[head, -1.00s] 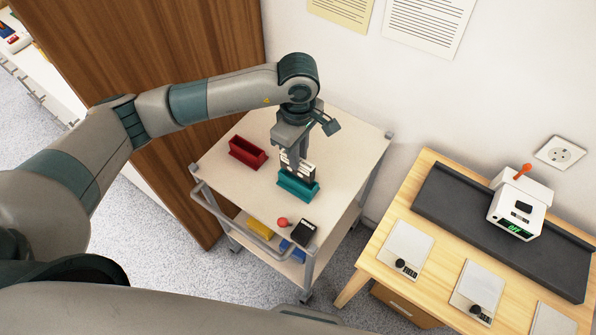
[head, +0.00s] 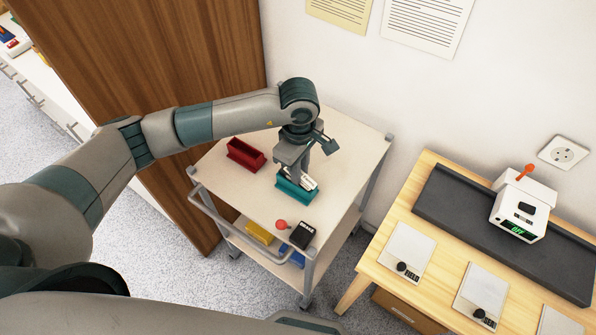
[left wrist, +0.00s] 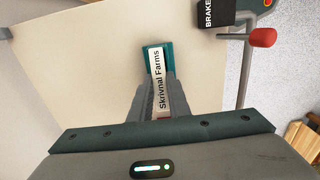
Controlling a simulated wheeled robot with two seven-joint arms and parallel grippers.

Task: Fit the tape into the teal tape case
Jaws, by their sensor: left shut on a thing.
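The teal tape case (head: 288,193) stands on the cart's top shelf; it also shows in the left wrist view (left wrist: 149,55). My left gripper (head: 297,174) is shut on the tape (head: 308,182), directly over the case. The tape has a white spine label reading "Skrivnal Farms" in the left wrist view (left wrist: 158,80), where the gripper's fingers (left wrist: 157,92) flank it. The tape is at the case's opening, its lower part hidden by the case walls. I cannot tell how deep it sits. My right gripper is out of view.
A red case (head: 245,155) stands left of the teal one. A black brake box (head: 302,234) and red knob (head: 281,225) are at the cart's near corner. Yellow (head: 259,232) and blue items lie on the lower shelf. A wooden table (head: 388,273) stands at right.

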